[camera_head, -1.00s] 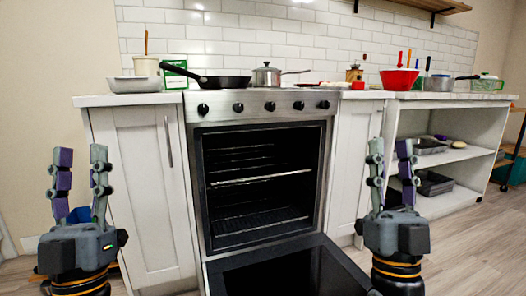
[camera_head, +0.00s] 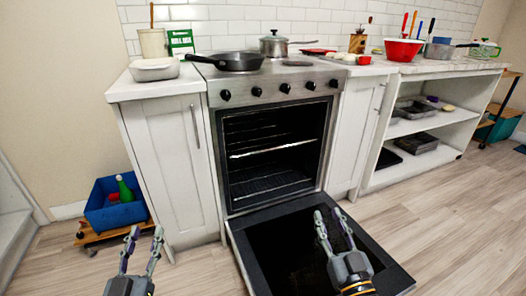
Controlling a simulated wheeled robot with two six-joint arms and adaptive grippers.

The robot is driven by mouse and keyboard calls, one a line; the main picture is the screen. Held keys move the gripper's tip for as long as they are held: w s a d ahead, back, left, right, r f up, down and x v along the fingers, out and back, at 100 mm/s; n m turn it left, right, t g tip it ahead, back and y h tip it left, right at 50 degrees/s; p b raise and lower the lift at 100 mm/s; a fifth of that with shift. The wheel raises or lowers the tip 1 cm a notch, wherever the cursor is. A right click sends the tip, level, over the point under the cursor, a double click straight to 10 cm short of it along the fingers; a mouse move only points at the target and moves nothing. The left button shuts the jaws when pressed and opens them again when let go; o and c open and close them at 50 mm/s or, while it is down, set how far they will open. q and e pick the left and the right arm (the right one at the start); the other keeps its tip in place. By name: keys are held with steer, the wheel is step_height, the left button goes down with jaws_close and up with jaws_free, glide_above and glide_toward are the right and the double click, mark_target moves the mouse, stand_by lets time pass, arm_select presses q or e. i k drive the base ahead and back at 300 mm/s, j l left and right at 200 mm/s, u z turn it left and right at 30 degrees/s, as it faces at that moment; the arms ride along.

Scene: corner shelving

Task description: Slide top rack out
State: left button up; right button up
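The oven (camera_head: 228,187) stands in the middle of the head view with its door (camera_head: 395,270) folded down flat. The top rack (camera_head: 273,149) is a bright-edged wire rack inside the dark cavity. A lower rack (camera_head: 270,187) sits beneath it, near the oven floor. My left gripper (camera_head: 145,240) is open and empty at the bottom left, in front of the white cabinet. My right gripper (camera_head: 332,222) is open and empty above the lowered door. Neither gripper touches a rack.
A blue crate (camera_head: 100,212) with a green bottle stands on a wheeled wooden board at the left. A frying pan (camera_head: 238,61) and a pot (camera_head: 273,45) stand on the stove top. Open shelves with trays (camera_head: 415,142) are at the right. The wooden floor at the right is clear.

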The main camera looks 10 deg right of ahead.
mark_target(278, 147)
steer(key=i+j, duration=0.15)
steer(key=j, duration=0.2)
steer(key=i+j, duration=0.1)
steer(key=j, duration=0.2)
steer(key=i+j, duration=0.15)
steer(key=j, duration=0.2)
steer(key=i+j, duration=0.15)
steer(key=j, duration=0.15)
steer(key=i+j, duration=0.15)
steer(key=j, duration=0.2)
steer(key=i+l, duration=0.15)
steer(key=i, duration=0.6)
